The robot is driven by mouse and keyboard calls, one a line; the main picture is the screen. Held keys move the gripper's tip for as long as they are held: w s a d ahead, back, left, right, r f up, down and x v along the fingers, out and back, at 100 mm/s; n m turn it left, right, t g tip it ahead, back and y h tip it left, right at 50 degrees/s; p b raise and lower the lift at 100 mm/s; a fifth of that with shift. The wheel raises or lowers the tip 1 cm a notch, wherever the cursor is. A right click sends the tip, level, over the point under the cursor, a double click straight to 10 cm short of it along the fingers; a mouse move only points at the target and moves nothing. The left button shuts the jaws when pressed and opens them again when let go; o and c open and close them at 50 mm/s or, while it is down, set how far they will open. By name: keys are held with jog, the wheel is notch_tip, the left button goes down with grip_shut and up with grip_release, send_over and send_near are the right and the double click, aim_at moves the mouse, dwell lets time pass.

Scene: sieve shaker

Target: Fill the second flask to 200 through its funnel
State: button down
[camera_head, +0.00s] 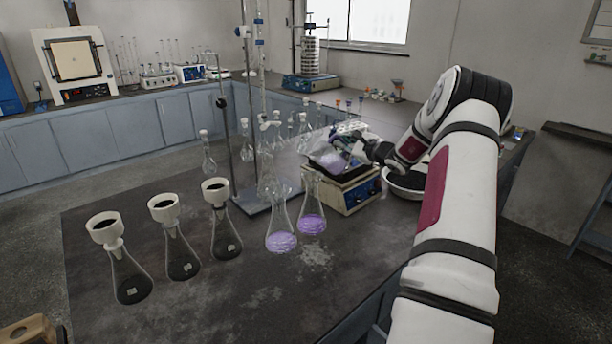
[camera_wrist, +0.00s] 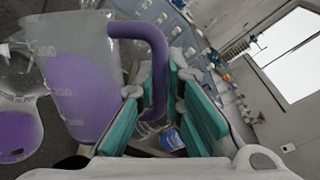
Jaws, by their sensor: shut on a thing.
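My gripper (camera_head: 362,146) is shut on the purple handle of a clear graduated jug (camera_head: 328,160). In the wrist view the teal fingers (camera_wrist: 160,100) close around the handle, and the jug (camera_wrist: 75,75) holds purple liquid and looks tilted. Three conical flasks stand in a row at the left: front (camera_head: 131,286), middle (camera_head: 183,266) and rear (camera_head: 226,244). Each has a white funnel, at front (camera_head: 104,227), middle (camera_head: 164,207) and rear (camera_head: 215,189). No purple shows in these flasks.
Two flasks with purple liquid stand mid-table, left (camera_head: 281,240) and right (camera_head: 312,222). The benchtop device (camera_head: 345,193) is behind them, with a retort stand (camera_head: 222,150) and more glassware to its left. The front of the dark table (camera_head: 220,305) is clear.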

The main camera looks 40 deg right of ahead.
jog(key=shift+w, duration=0.1)
jog(key=shift+a+r, duration=0.2)
jog(key=shift+r, duration=0.1)
dwell(0.4)
